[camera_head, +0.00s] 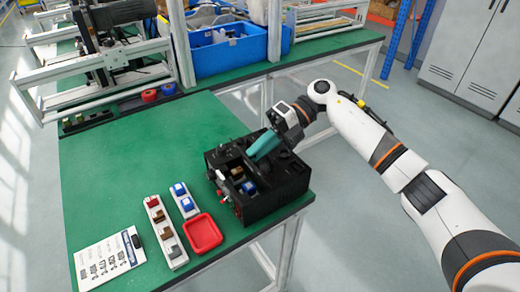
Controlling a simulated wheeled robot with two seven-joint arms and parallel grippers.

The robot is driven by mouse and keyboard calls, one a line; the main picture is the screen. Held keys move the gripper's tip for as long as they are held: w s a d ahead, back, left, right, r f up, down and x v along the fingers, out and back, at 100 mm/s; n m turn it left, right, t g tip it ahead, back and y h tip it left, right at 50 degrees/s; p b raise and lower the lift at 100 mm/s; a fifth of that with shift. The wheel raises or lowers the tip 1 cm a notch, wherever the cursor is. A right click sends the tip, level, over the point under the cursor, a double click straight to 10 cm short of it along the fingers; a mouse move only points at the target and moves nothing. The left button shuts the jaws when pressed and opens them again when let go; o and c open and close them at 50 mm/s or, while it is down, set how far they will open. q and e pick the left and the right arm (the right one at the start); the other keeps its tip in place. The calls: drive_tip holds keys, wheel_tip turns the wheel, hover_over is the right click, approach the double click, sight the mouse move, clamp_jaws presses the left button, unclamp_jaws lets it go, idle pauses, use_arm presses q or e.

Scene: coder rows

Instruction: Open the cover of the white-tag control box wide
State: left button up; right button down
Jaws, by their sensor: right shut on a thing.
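A black box (240,203) with an open, divided top stands near the right edge of the green table. Its compartments hold small parts, with blue, yellow and red bits among them. I cannot make out a white tag or a cover on it. My right gripper (275,135) reaches in from the right, over the back of the box. It is shut on a teal piece (264,144), which slants down toward the box's top; I cannot tell if they touch. The fingertips are mostly hidden. My left gripper is out of view.
On the green table (130,160) lie a red tray (202,233), two pale strips with coloured blocks (165,232) and a printed sheet (108,260). A blue bin (230,55) stands on the bench behind. The table's left-middle area is clear.

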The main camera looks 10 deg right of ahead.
drive_tip(key=c, duration=1.4)
unclamp_jaws()
drive_tip(key=shift+w+a, duration=0.1)
drive_tip(key=shift+a, duration=0.05)
